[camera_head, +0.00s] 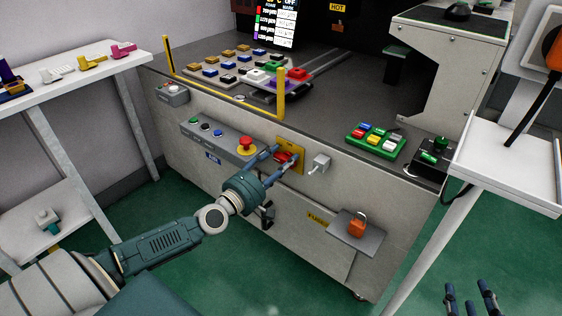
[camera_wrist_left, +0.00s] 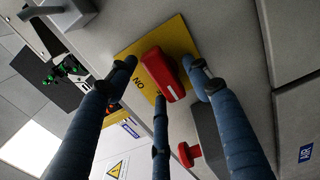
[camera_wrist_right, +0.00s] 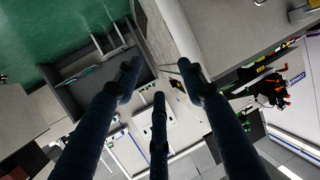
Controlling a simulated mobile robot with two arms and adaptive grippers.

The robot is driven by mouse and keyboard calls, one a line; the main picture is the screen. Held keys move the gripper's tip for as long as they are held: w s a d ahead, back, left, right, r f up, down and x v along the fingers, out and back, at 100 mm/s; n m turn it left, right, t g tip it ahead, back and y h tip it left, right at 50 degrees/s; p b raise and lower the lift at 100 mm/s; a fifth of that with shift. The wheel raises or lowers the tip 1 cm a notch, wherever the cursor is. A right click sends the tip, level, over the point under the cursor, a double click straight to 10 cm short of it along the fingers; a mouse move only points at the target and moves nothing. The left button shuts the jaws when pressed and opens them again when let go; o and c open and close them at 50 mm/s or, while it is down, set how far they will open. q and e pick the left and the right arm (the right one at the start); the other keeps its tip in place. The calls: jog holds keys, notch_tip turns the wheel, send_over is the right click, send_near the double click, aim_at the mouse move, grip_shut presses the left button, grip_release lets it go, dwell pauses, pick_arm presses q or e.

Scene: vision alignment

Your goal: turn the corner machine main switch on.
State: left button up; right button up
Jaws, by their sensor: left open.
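The main switch is a red knob on a yellow plate (camera_head: 290,150) on the front of the machine (camera_head: 200,120). In the left wrist view the red knob (camera_wrist_left: 162,75) sits on the yellow plate, which reads "NO" upside down. My left gripper (camera_head: 275,163) is open, with its fingers around the knob; I cannot tell if they touch it. In the left wrist view the left gripper (camera_wrist_left: 160,85) has fingers on both sides of the knob and a third below it. My right gripper (camera_head: 472,295) is at the lower right, far from the machine, open and empty.
A control box with a red emergency button (camera_head: 246,146) lies left of the switch. A grey box (camera_head: 320,163) sticks out right of it. An orange padlock (camera_head: 357,226) is on a ledge below. A white table (camera_head: 500,165) stands at right, another (camera_head: 75,85) at left.

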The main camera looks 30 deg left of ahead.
pick_arm(q)
jog(key=c, duration=1.2)
jog(key=shift+o, duration=0.2)
